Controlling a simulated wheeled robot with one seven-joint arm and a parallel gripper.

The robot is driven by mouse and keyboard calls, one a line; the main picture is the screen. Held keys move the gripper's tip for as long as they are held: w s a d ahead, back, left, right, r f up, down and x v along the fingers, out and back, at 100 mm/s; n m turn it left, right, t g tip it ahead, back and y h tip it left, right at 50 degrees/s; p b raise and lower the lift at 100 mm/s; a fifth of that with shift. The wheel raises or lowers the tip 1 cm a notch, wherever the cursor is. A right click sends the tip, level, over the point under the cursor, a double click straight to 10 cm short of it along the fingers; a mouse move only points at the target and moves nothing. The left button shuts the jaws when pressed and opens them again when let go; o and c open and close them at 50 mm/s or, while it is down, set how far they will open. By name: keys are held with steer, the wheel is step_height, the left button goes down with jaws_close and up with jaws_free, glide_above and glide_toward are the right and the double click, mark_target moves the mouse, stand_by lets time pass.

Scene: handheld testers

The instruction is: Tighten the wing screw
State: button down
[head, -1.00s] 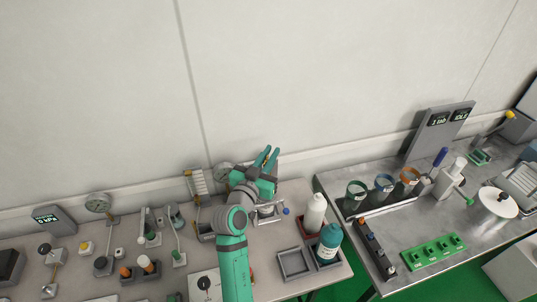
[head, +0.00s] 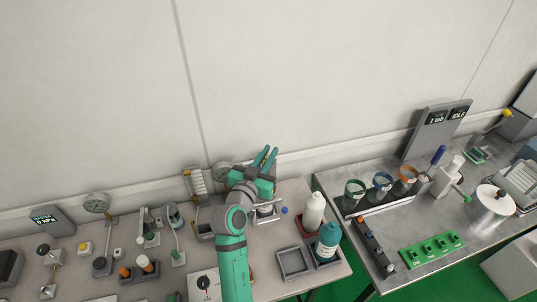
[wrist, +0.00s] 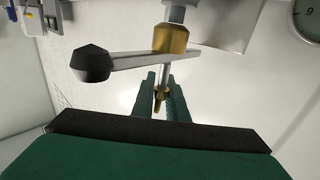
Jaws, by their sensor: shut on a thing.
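My gripper (head: 266,156) is at the back of the left table in the head view, its green fingers pointing toward the wall. In the wrist view my gripper (wrist: 163,98) is shut on the small brass wing screw (wrist: 160,98), which sits between the green fingers at the end of a thin metal rod. The fingers hide part of the screw. Above it are a brass nut (wrist: 170,38) and a grey lever with a black knob (wrist: 92,63). I cannot make out the screw in the head view.
A round gauge (wrist: 307,18) is at the wrist view's top right. Right of my arm stand a white bottle (head: 314,210) and a teal bottle (head: 328,241), with an empty grey tray (head: 293,262) nearby. Several small testers crowd the table to the left.

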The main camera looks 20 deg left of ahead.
steer(key=shift+f, duration=0.2)
steer(key=c, duration=2)
jaws_free()
steer(key=shift+c, duration=0.2)
steer(key=shift+o, duration=0.3)
steer(key=shift+r, duration=0.1)
steer(key=s+a, duration=0.1)
steer(key=s, duration=0.9)
steer(key=shift+s, duration=0.35)
